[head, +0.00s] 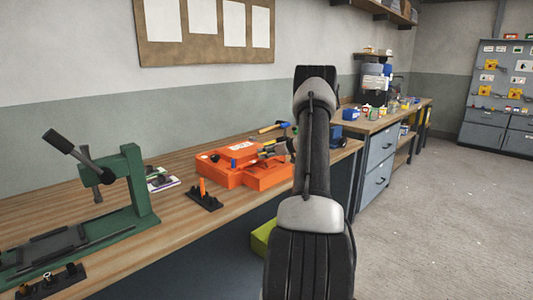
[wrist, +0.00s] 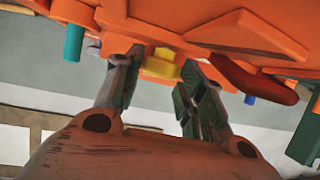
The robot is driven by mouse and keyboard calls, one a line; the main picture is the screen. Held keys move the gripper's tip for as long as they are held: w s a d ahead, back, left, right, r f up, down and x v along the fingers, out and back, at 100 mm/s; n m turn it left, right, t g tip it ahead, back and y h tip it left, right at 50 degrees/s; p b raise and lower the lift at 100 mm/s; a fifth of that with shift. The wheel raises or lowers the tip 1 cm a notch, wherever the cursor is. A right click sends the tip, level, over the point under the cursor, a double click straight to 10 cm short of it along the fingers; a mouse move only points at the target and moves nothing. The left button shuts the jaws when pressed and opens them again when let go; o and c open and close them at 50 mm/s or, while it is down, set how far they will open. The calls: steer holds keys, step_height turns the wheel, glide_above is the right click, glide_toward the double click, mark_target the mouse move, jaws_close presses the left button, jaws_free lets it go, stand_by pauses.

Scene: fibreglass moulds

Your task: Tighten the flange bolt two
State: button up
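An orange mould (head: 240,165) lies on the wooden bench in the head view. Its orange underside or edge (wrist: 240,35) fills the top of the wrist view. A yellow bolt head (wrist: 161,65) sticks out of it. My gripper (wrist: 163,62) has one finger on each side of the yellow bolt head, with the tips very close to it. I cannot tell whether the fingers touch it. In the head view my arm hides most of my gripper, which is at the mould's right side. No number shows on the bolt.
A teal pin (wrist: 74,42), a blue pin (wrist: 250,99) and a dark red handle-like part (wrist: 255,80) are near the fingers. A green press (head: 130,190) and a black holder (head: 205,199) with an orange piece stand on the bench (head: 225,222).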

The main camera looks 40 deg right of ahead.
steer(key=shift+a, duration=0.1)
steer(key=m+h, duration=0.2)
steer(key=h, duration=0.1)
steer(key=shift+a+m, duration=0.3)
steer(key=shift+m, duration=0.1)
steer(key=shift+a+m+h, duration=0.15)
steer(key=shift+m+h, duration=0.65)
steer(key=shift+h, duration=0.15)
steer(key=shift+a+m+h, duration=0.1)
steer(key=shift+m+h, duration=0.7)
steer(key=shift+h, duration=0.15)
steer(key=o, duration=1)
